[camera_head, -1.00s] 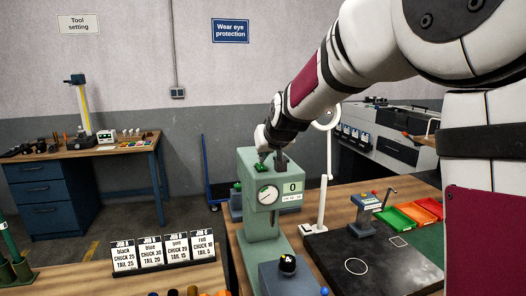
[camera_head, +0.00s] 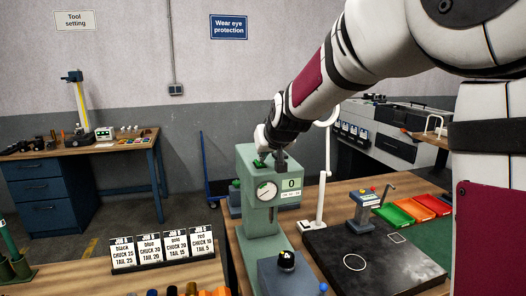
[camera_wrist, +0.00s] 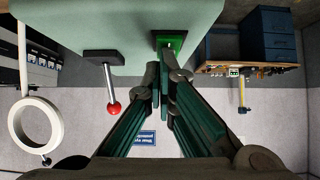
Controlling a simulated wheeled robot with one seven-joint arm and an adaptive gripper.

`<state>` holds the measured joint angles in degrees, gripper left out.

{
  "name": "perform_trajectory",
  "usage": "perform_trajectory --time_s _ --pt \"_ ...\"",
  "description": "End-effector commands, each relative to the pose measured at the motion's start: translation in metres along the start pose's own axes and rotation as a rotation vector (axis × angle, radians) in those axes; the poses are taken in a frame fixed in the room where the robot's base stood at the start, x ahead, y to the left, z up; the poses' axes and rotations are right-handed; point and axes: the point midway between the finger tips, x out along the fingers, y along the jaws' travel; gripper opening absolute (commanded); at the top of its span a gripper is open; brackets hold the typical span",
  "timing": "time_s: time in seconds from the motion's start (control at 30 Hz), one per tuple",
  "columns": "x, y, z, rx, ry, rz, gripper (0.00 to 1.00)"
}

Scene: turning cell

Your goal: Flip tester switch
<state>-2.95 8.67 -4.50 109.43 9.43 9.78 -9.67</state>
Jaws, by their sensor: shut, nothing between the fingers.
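The tester is a pale green upright machine (camera_head: 262,222) with a round dial and a small display reading 0. A bright green switch (camera_head: 260,164) sits on its top. The switch also shows at the top of the wrist view (camera_wrist: 172,40), with the fingertips close to it. I cannot tell whether they touch it. My gripper (camera_head: 275,160) is at the tester's top, and in the wrist view its fingers (camera_wrist: 165,82) are shut and empty. A lever with a red ball (camera_wrist: 113,108) projects from the tester, left of the fingers.
A white ring lamp (camera_head: 323,165) stands right of the tester. A dark mat (camera_head: 375,262), a small blue-grey device (camera_head: 363,212) and coloured trays (camera_head: 420,207) lie further right. Job cards (camera_head: 163,250) stand front left. A blue bench (camera_head: 80,185) is behind on the left.

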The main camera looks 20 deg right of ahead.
Motion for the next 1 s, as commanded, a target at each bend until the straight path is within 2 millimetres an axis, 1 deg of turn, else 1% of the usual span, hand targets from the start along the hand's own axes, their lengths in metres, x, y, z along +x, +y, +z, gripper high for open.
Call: perform_trajectory --time_s 0.03,0.3,0.37,0.47,0.57,0.67,0.77,1.0 --pt "0.002 0.0 0.007 0.0 -0.016 -0.001 0.0" --pt "0.002 0.0 0.008 0.0 -0.018 -0.001 0.0" --pt "0.001 0.0 0.007 -0.001 -0.018 -0.001 0.0" --pt "-0.007 0.001 0.002 -0.001 -0.016 -0.001 0.0" --pt "-0.023 0.002 -0.009 -0.001 -0.009 0.0 0.0" --pt "-0.044 0.004 -0.023 0.0 -0.003 0.0 0.0" --pt "-0.059 0.003 -0.021 -0.001 -0.001 -0.001 0.0" --pt "-0.103 0.004 -0.023 0.0 0.003 -0.001 0.0"
